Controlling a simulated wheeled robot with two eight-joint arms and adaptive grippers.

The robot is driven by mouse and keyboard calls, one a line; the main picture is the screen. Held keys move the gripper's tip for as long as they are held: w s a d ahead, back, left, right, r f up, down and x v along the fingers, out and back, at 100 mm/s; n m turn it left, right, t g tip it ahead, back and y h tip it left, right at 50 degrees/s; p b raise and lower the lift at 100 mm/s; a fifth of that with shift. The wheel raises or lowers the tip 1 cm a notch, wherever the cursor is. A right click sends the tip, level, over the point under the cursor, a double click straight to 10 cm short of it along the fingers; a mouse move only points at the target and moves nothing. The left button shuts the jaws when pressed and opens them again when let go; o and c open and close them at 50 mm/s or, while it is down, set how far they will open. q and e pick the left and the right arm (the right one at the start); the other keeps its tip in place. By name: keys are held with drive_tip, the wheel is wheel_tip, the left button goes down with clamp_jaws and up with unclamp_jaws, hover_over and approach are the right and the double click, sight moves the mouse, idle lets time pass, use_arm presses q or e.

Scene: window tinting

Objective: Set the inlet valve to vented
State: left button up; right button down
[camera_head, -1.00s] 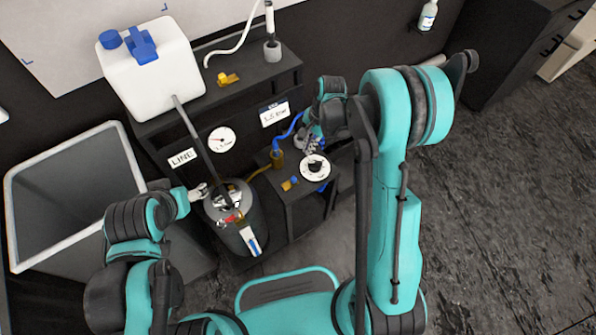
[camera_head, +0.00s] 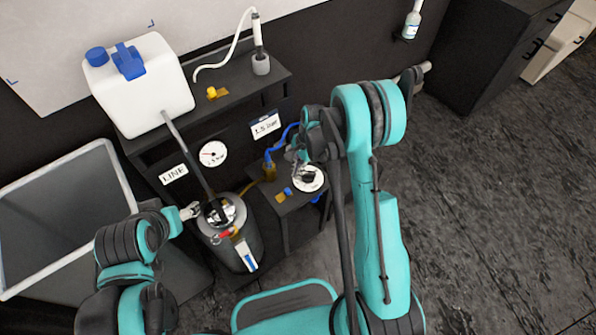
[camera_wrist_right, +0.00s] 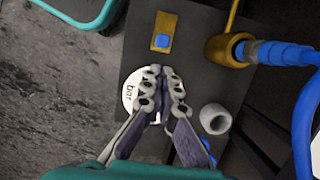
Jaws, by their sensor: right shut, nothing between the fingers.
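No part is labelled as the inlet valve, so I cannot tell which it is. A small stand (camera_head: 300,213) carries a blue knob on a yellow plate (camera_head: 283,196), a round white dial (camera_head: 316,184) and a brass fitting (camera_head: 269,170) with a blue hose. The knob also shows in the right wrist view (camera_wrist_right: 162,42). My right gripper (camera_head: 297,158) is above the stand; its closed, empty fingers (camera_wrist_right: 160,88) cover part of the dial in the wrist view. My left gripper (camera_head: 190,211) is beside the dark canister's top (camera_head: 222,212); its finger opening is unclear.
A yellow knob (camera_head: 212,92) sits on the shelf near a white jug (camera_head: 140,90). A grey open bin (camera_head: 112,165) stands left. A grey cylinder (camera_wrist_right: 215,118) stands beside the dial in the wrist view. The floor at right is clear.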

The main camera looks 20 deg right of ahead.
sight(287, 192)
drive_tip(key=b+x, duration=0.2)
drive_tip(key=x, duration=0.4)
drive_tip(key=shift+f, duration=0.15)
drive_tip(key=shift+a, duration=0.1)
